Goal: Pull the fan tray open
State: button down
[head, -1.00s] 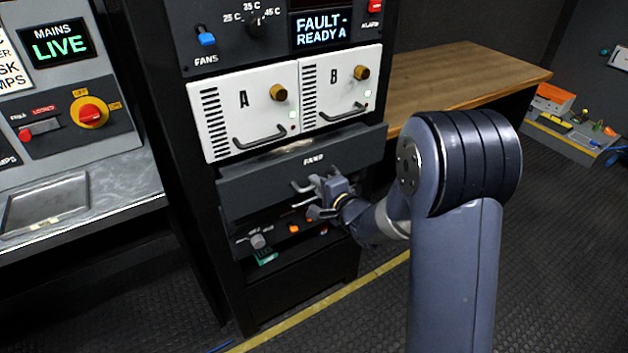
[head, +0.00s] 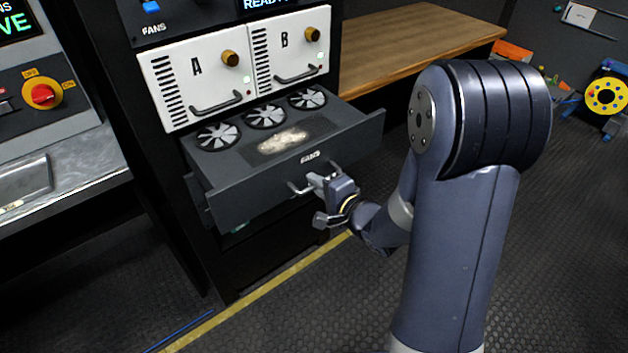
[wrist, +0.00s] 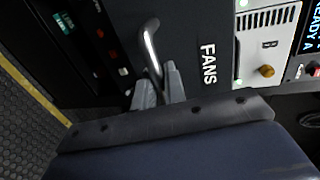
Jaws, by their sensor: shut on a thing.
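The fan tray (head: 243,209) is a dark grey drawer marked FANS, below the two white modules in the rack. It stands well out of the rack in the head view. Three round fans and a pale dusty patch show on its top. My gripper (head: 318,185) is at the tray's front, shut on the metal bar handle (head: 299,189). In the wrist view the handle (wrist: 151,45) runs between my gripper's fingers (wrist: 159,86), beside the FANS label. Part of the handle is hidden by the fingers.
White modules A (head: 196,84) and B (head: 290,52), with handles and brass knobs, sit just above the tray. A wooden bench (head: 420,42) stands to the right. The mains console (head: 50,110) is at the left. Open floor (head: 290,325) lies in front of the rack.

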jog(key=c, duration=1.6)
grip_release()
jog(key=v, duration=1)
jog(key=shift+s+d+p, duration=0.2)
jog(key=shift+s+p, duration=0.1)
jog(key=shift+p, duration=0.15)
jog(key=shift+b+x, duration=0.45)
jog(key=shift+x, duration=5.1)
jog(key=shift+r, duration=0.1)
